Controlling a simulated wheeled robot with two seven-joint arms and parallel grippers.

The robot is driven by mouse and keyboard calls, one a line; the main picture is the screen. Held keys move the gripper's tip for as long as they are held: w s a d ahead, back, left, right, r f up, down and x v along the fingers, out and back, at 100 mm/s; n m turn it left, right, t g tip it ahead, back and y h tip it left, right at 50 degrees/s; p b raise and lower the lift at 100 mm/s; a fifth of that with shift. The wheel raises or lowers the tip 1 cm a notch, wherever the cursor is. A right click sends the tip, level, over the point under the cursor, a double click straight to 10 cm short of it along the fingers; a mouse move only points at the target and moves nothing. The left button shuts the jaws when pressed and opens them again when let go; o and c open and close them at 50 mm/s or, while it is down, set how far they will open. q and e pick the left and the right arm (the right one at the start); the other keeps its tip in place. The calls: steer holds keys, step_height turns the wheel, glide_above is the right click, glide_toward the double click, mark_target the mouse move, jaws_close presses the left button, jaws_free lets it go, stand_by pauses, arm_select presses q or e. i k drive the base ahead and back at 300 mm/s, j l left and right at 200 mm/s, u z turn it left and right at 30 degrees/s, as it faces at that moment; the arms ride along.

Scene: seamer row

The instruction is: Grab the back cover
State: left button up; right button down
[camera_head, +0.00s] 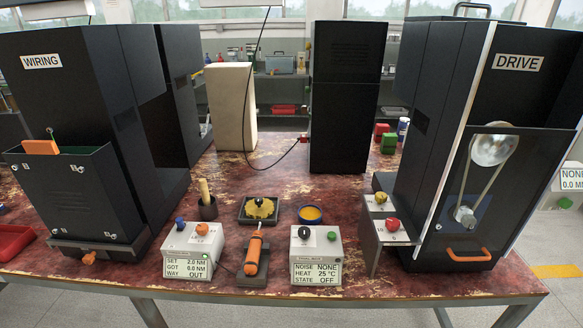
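No part is labelled as a back cover. A black panel (60,195) with bright screws near its corners is on the front of the left black machine marked WIRING (75,90). An orange tab (40,147) shows at the panel's top edge. The right black machine marked DRIVE (530,95) has a see-through front panel (500,190) over a pulley and belt, with an orange handle (468,255) at its bottom. I cannot tell which panel is the back cover. Neither gripper is in view.
On the red worn table (270,170) stand an orange-handled tool (253,252), a set-display box (194,250), a heat-display box (316,255), small dishes and a cup. A tall black cabinet (345,100) and beige box (231,105) stand behind.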

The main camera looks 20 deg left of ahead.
mark_target(95, 204)
steer(key=u, duration=1.9)
steer(key=i+j+z, duration=0.45)
steer(key=j+z, duration=0.25)
steer(key=j, duration=0.2)
steer(key=i+j+z, duration=0.25)
steer(key=j+z, duration=0.2)
steer(key=j, duration=0.25)
steer(key=i+j+z, duration=0.1)
steer(key=j+z, duration=0.15)
steer(key=j, duration=0.15)
